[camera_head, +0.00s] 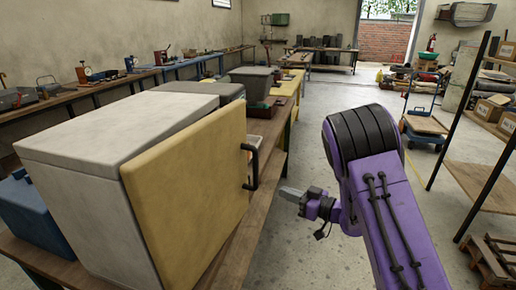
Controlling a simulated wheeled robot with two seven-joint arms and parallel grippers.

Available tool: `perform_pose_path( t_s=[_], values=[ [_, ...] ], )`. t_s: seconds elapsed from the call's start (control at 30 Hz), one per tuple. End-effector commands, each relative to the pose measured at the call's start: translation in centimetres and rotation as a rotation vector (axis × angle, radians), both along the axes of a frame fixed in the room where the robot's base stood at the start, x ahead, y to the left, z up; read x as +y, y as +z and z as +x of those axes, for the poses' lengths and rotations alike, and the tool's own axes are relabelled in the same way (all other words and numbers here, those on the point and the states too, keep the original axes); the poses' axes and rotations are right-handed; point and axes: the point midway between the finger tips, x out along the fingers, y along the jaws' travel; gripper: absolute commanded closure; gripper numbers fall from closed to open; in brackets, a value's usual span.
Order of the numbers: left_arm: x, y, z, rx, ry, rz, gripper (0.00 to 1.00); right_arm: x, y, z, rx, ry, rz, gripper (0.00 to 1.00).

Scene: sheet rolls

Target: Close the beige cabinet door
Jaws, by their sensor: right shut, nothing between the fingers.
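The beige cabinet door (192,195) is on the front of a pale grey cabinet (85,205) on the wooden bench at the left. The door stands a little ajar, its free edge with the black handle (251,167) out to the right. My right gripper (284,191) is to the right of the handle, apart from it, over the open floor. Its small grey fingers are shut with nothing between them. My purple right arm comes in from the lower right. My left gripper is not in view.
A blue box (30,212) stands left of the cabinet. Bins and boxes line the wooden bench (268,160) behind it. A shelf rack (478,180) with cartons and a blue hand cart (425,122) stand at the right. The concrete floor between is clear.

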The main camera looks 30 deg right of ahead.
Motion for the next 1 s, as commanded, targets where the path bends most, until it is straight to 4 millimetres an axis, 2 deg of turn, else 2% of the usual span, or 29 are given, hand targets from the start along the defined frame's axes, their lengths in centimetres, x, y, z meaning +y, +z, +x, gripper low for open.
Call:
perform_pose_path(
  t_s=[0.03,0.1,0.2,0.37,0.8,1.0],
  values=[
    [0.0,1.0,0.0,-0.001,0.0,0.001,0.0,-1.0,3.8,-0.4,-0.045,0.059,-0.018,1.0],
    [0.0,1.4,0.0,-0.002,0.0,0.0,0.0,-1.9,6.8,-1.3,-0.076,0.128,-0.037,1.0],
    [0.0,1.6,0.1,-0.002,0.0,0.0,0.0,-2.7,8.9,-2.4,-0.09,0.183,-0.05,1.0],
    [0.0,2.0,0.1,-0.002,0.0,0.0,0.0,-2.3,9.5,-2.0,-0.088,0.204,-0.056,1.0],
    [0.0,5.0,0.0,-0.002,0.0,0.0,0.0,2.8,9.6,5.8,-0.086,0.206,-0.055,1.0],
    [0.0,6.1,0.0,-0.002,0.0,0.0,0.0,4.3,9.5,8.3,-0.086,0.204,-0.055,1.0]
  ],
)
